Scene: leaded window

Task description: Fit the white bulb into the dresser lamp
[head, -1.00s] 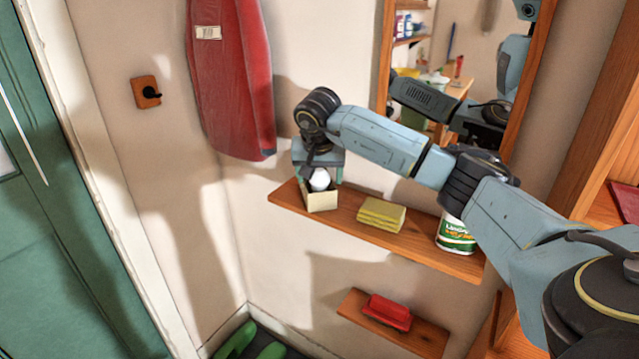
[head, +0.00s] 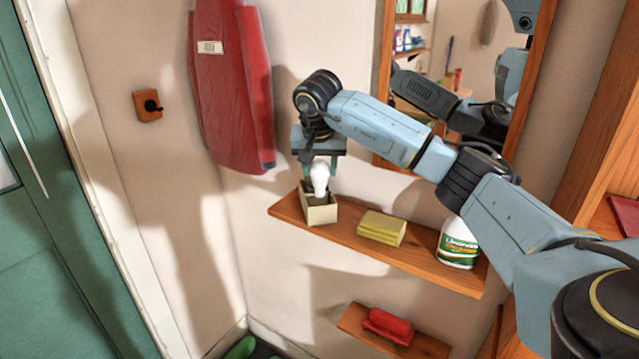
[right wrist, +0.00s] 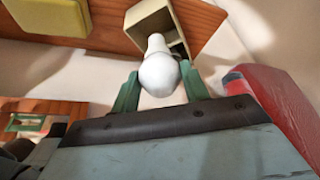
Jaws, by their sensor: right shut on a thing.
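The white bulb (head: 320,177) is in my right gripper (head: 320,170), which is shut on it. The bulb hangs just above a small open cream box (head: 320,213) on the wooden shelf, its lower end at or near the box opening. In the right wrist view the bulb (right wrist: 159,68) sits between the two green fingers (right wrist: 160,92), with the box (right wrist: 165,18) behind it. I cannot tell whether the bulb's lower end is fully clear of the box. The dresser lamp is not in view. My left gripper is not in view.
The shelf (head: 295,209) also holds yellow sponges (head: 381,228) and a white and green bottle (head: 458,243). A red ironing board-like object (head: 232,90) hangs at left. A mirror (head: 470,70) is behind my arm. A red brush-like item (head: 388,326) lies on a lower shelf.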

